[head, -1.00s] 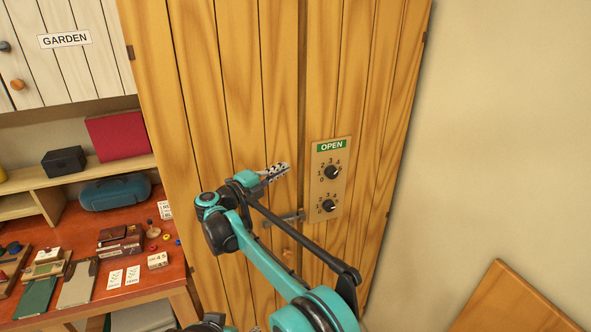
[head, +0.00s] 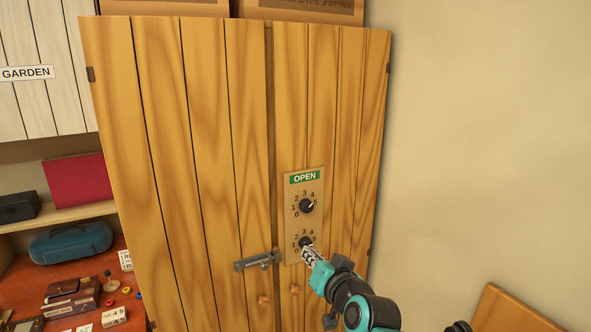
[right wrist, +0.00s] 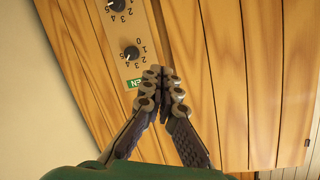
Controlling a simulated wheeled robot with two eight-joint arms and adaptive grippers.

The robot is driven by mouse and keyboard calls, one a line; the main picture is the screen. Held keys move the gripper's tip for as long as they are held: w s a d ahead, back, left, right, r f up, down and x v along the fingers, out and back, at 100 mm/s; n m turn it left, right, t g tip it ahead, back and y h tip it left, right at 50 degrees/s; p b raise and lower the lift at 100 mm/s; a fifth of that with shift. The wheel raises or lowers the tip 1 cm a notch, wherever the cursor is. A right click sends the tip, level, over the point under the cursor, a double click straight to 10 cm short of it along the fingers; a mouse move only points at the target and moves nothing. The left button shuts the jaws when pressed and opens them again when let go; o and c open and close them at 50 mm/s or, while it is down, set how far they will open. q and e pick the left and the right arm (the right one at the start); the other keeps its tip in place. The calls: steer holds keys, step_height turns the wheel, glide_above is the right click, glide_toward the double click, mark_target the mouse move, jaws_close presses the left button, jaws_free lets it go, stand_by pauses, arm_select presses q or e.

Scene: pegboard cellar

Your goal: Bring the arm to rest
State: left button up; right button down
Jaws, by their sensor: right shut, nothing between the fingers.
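My right gripper (head: 312,257) is shut and empty. In the head view its fingertips overlap the lower dial (head: 305,243) on the cabinet's control plate (head: 291,228); I cannot tell whether they touch. The upper dial (head: 306,206) is uncovered, its white mark pointing up and right. A green OPEN label (head: 304,177) tops the plate. In the right wrist view the closed fingers (right wrist: 164,78) point at the wooden doors beside the plate (right wrist: 123,45), which appears turned over. My left gripper is not in view.
The tall wooden cabinet (head: 190,120) fills the middle, with a metal bolt (head: 258,261) near its door gap and round knobs below. A red table (head: 133,310) with small items stands at left. A wooden board (head: 510,310) is low at right, by bare wall.

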steer(key=s+d+f+g+h+b, duration=0.1)
steer(key=s+d+f+g, duration=0.1)
steer(key=s+d+f, duration=0.2)
steer(key=s+d+f+n+g+h+b, duration=0.1)
steer(key=s+d+f, duration=0.4)
steer(key=s+f, duration=0.6)
steer(key=s+d+f+g+h+b, duration=0.1)
steer(key=s+d+f+g+h, duration=0.2)
steer(key=s+f, duration=0.4)
step_height(320, 180, down, 5)
steer(key=shift+s+d+r+n+g+b, duration=0.15)
steer(key=shift+s+d+n+g+b, duration=0.2)
steer(key=shift+d+g, duration=0.6)
steer(key=shift+d+t, duration=0.2)
steer(key=shift+t, duration=0.15)
